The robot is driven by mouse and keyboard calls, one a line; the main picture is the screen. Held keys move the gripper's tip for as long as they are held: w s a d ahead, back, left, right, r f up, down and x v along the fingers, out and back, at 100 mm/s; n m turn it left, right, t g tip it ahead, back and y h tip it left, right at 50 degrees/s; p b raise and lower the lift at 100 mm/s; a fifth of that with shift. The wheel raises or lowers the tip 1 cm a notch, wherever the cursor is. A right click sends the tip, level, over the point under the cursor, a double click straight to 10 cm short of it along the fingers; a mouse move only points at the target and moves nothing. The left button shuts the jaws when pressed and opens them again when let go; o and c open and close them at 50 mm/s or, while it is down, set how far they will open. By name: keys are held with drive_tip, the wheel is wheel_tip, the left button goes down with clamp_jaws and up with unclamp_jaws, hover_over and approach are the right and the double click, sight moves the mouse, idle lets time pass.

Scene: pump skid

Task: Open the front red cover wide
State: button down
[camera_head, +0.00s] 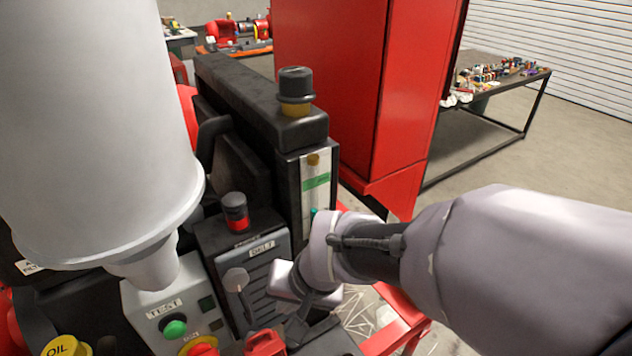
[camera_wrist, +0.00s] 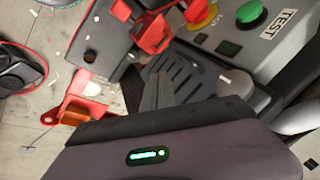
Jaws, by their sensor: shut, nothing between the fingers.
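A small red cover (camera_head: 265,343) shows at the bottom edge of the head view, right of the red stop button (camera_head: 203,349). In the wrist view, red cover parts (camera_wrist: 154,33) stand near the top, beside the yellow-ringed stop button; I cannot tell how far the cover is open. My gripper (camera_head: 298,328) is shut and empty, just right of the cover and low over the dark panel. Its housing with a green light fills the bottom of the wrist view. The gap between fingertips and cover is unclear.
A grey TEST box (camera_head: 165,305) with a green button stands left. A small lever (camera_head: 238,282) and a black-and-red cylinder (camera_head: 236,212) are near my gripper. A gauge post (camera_head: 316,190) rises behind. A red cabinet (camera_head: 350,90) and a table (camera_head: 480,135) stand farther back.

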drive_tip(key=b+x, duration=0.4)
drive_tip(key=x, duration=0.6)
drive_tip(key=shift+s+f+b, duration=0.1)
drive_tip(key=shift+s+b, duration=0.05)
drive_tip(key=shift+b, duration=0.15)
